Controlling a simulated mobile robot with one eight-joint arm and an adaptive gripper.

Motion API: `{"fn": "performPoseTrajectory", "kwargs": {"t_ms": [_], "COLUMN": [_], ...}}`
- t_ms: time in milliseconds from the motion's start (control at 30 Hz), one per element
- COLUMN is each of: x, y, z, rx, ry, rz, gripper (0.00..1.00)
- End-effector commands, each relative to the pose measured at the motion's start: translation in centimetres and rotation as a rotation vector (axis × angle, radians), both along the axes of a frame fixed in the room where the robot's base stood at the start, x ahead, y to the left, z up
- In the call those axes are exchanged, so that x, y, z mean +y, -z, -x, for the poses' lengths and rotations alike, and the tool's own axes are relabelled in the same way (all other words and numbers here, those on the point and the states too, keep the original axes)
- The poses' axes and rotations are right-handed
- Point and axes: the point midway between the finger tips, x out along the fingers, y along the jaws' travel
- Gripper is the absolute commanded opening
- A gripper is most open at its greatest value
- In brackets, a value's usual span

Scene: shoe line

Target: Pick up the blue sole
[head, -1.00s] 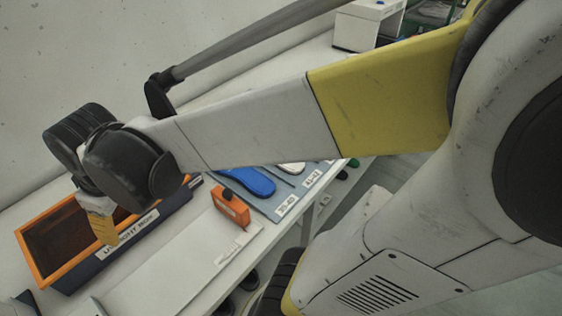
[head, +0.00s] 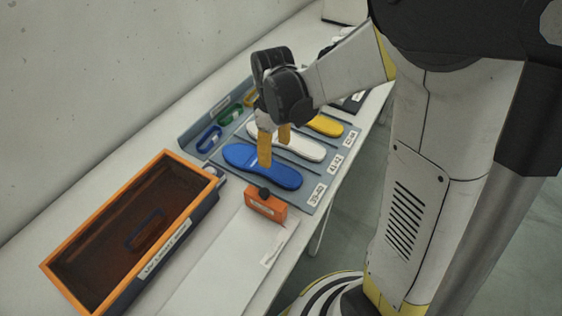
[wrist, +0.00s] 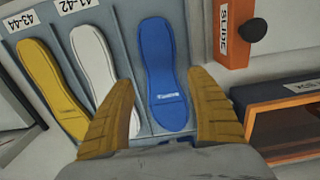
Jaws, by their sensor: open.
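The blue sole (head: 262,166) lies flat in the front slot of a grey-blue tray (head: 310,206), next to a white sole (head: 298,144) and a yellow sole (head: 325,125). In the wrist view the blue sole (wrist: 163,75) stretches away between my two fingers. My gripper (head: 274,148) is open and empty, pointing down over the tray, with one finger covering part of the blue sole in the head view. In the wrist view my gripper (wrist: 160,108) has its left finger over the white sole (wrist: 98,70) and its right finger beside the blue sole.
Blue and green loops (head: 209,139) lie in the tray's back part.

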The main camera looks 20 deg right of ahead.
Motion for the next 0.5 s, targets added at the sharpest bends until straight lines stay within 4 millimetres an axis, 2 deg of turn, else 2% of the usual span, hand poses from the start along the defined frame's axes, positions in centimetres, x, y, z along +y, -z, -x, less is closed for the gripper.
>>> {"fn": "performPoseTrajectory", "kwargs": {"t_ms": [33,100,367,500], "x": [0.0,0.0,0.1,0.2], "y": [1.3,2.4,4.2,6.3], "z": [0.0,-0.1,-0.2,-0.5], "rx": [0.000,-0.001,-0.001,-0.001], "ry": [0.000,0.001,0.001,0.001], "rz": [0.000,-0.001,0.000,0.000], "gripper": [0.66,0.66,0.66,0.66]}}
